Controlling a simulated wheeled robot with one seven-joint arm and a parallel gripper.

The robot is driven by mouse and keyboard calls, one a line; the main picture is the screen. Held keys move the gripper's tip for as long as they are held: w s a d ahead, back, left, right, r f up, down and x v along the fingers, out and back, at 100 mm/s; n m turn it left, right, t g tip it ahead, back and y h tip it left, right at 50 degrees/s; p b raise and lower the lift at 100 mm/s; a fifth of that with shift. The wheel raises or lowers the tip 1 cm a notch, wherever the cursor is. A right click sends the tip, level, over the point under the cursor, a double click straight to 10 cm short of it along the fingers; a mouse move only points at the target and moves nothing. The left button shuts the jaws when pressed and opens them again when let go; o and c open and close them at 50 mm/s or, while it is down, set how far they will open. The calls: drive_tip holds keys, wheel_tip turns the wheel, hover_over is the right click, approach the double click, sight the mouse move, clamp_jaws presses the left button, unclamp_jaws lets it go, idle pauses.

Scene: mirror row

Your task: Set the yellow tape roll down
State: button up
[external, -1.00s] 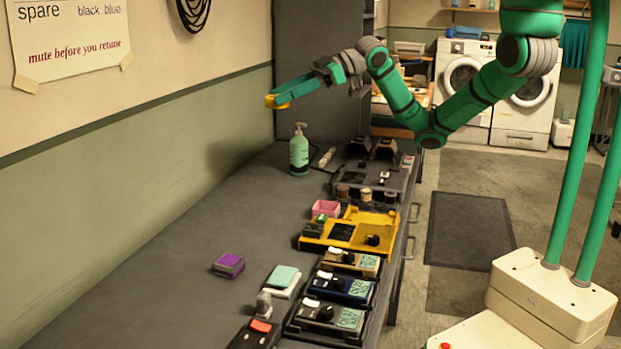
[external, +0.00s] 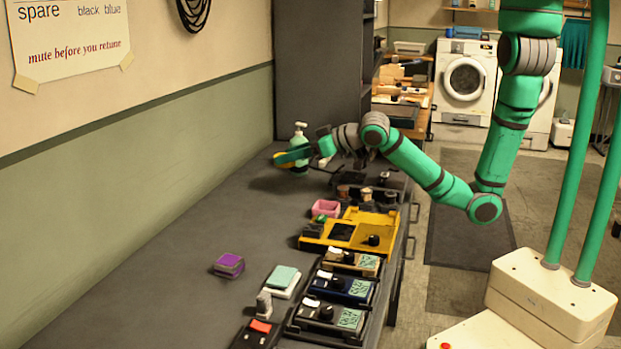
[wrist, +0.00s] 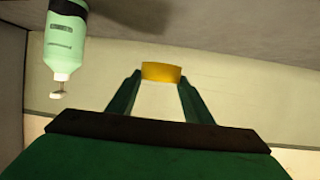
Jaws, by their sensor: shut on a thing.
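The yellow tape roll (wrist: 161,72) is between the tips of my gripper in the wrist view, showing as a short yellow band. In the external view the roll (external: 281,158) is a small yellow shape at the end of my gripper (external: 284,157), low over the far part of the dark bench (external: 190,225). My gripper (wrist: 160,80) is shut on the roll. A shadow lies on the bench below it. I cannot tell whether the roll touches the bench.
A green pump bottle (external: 299,140) stands right by my gripper; it also shows in the wrist view (wrist: 65,45). A purple block (external: 229,265) lies nearer. The bench's left part is clear.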

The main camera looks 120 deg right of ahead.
drive_tip(key=shift+s+a+f+m, duration=0.15)
drive_tip(key=shift+f+m, duration=0.15)
drive_tip(key=shift+f, duration=0.1)
drive_tip(key=shift+s+a+f+m+g+h, duration=0.2)
drive_tip(key=shift+a+f+m+g+h, duration=0.15)
drive_tip(key=shift+f+g, duration=0.3)
drive_tip(key=shift+a+f, duration=0.1)
drive_tip(key=shift+a, duration=0.05)
idle(0.5)
drive_tip(key=shift+a+f+m+h, duration=0.2)
drive_tip(key=shift+f+m+h, duration=0.05)
drive_tip(key=shift+a+g, duration=0.1)
drive_tip(key=shift+g, duration=0.15)
drive_tip(key=shift+s+a+f+m+g, duration=0.1)
drive_tip(key=shift+a+f+m+g, duration=0.05)
drive_tip(key=shift+m+g, duration=0.15)
